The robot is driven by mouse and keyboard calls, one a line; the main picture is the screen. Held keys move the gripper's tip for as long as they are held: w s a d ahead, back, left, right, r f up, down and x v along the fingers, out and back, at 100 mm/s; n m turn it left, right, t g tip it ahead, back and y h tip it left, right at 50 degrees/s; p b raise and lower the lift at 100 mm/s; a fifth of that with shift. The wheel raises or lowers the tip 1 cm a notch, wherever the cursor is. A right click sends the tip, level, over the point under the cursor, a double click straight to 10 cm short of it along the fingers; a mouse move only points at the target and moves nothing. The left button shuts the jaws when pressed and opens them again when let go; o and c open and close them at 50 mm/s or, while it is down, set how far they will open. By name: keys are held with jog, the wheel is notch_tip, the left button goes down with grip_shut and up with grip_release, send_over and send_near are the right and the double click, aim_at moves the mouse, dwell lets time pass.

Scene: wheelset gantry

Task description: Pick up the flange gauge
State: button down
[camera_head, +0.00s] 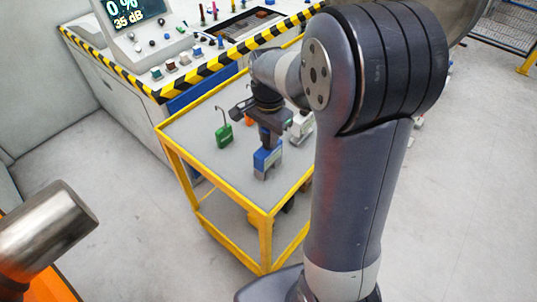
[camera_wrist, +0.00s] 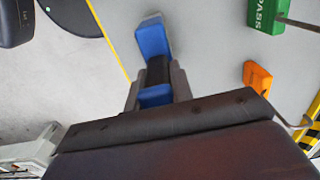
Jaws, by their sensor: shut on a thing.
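The flange gauge appears to be the blue block with a grey lower part (camera_head: 266,160) at the yellow-framed cart's top, under my gripper. My gripper (camera_head: 268,143) points down and is shut on its upper part. In the wrist view the blue gauge (camera_wrist: 152,37) shows beyond and between the two grey fingers of my gripper (camera_wrist: 158,72), with a dark band across its middle. I cannot tell whether its lower end touches the cart top.
The cart (camera_head: 262,222) has a grey top. A green PASS item with a thin hook (camera_head: 224,136) stands left of the gauge. An orange block (camera_wrist: 257,76) and a whitish device (camera_head: 301,125) are near. A control console (camera_head: 150,55) with striped edging stands behind.

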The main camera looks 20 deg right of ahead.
dwell(0.6)
notch_tip(320, 180, up, 10)
jog(key=shift+r, duration=0.1)
dwell(0.3)
dwell(1.0)
